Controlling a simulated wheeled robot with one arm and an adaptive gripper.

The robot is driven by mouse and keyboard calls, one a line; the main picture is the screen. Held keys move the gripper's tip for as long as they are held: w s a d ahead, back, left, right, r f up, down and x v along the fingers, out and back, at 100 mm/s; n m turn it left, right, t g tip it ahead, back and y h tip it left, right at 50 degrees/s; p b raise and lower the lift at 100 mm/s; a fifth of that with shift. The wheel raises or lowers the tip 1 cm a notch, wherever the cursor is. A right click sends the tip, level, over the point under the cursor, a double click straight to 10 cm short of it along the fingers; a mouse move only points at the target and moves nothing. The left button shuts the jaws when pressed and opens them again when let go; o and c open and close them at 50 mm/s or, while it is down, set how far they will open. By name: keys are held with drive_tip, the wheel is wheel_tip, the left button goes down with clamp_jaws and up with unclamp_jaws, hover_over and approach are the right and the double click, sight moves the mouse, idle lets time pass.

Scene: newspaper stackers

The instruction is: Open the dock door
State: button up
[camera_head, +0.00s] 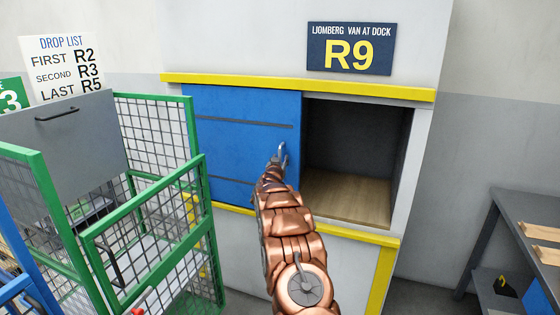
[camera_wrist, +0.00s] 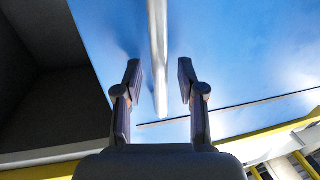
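The blue dock door (camera_head: 235,120) covers the left part of the opening under the R9 sign. The right part is uncovered and shows a dark recess (camera_head: 350,135) with a wooden floor. A light metal bar handle (camera_head: 282,152) stands near the door's right edge. My gripper (camera_head: 273,168) is at the handle, its fingers mostly hidden by my arm in the head view. In the wrist view, my gripper (camera_wrist: 160,78) is open, with one finger on each side of the handle (camera_wrist: 158,45). Gaps show between the fingers and the bar. The door (camera_wrist: 240,60) fills the background.
Yellow rails (camera_head: 300,86) run above and below the opening. A green mesh cage cart (camera_head: 150,215) stands close at the left. A dark table (camera_head: 525,215) with wooden pieces stands at the right. The R9 sign (camera_head: 350,48) hangs above the opening.

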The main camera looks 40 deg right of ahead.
drive_tip(key=v, duration=1.2)
idle(0.4)
idle(0.3)
drive_tip(key=a+r+n+y, duration=0.1)
drive_tip(key=a+n+y, duration=0.2)
drive_tip(key=a+y, duration=0.85)
drive_tip(key=s+a+n+g, duration=0.2)
drive_tip(key=s+a, duration=0.4)
drive_tip(key=a, duration=0.5)
drive_tip(key=s+a+n+g, duration=0.15)
drive_tip(key=s+a, duration=0.35)
drive_tip(key=a, duration=0.5)
drive_tip(key=s+a+n+g+y, duration=0.1)
drive_tip(key=s+a, duration=0.2)
drive_tip(key=s, duration=0.3)
drive_tip(key=s+a+f+g+y, duration=0.1)
drive_tip(key=s+a+g, duration=0.15)
drive_tip(key=s, duration=0.35)
drive_tip(key=s+a+n+g+y, duration=0.1)
drive_tip(key=s+a, duration=0.2)
drive_tip(key=s, duration=0.3)
drive_tip(key=s+a+n+g+h, duration=0.1)
drive_tip(key=s+g, duration=0.4)
drive_tip(key=s, duration=2)
drive_tip(key=shift+s+a+f+g, duration=0.2)
drive_tip(key=shift+a+f+g, duration=0.25)
drive_tip(key=shift+a, duration=0.1)
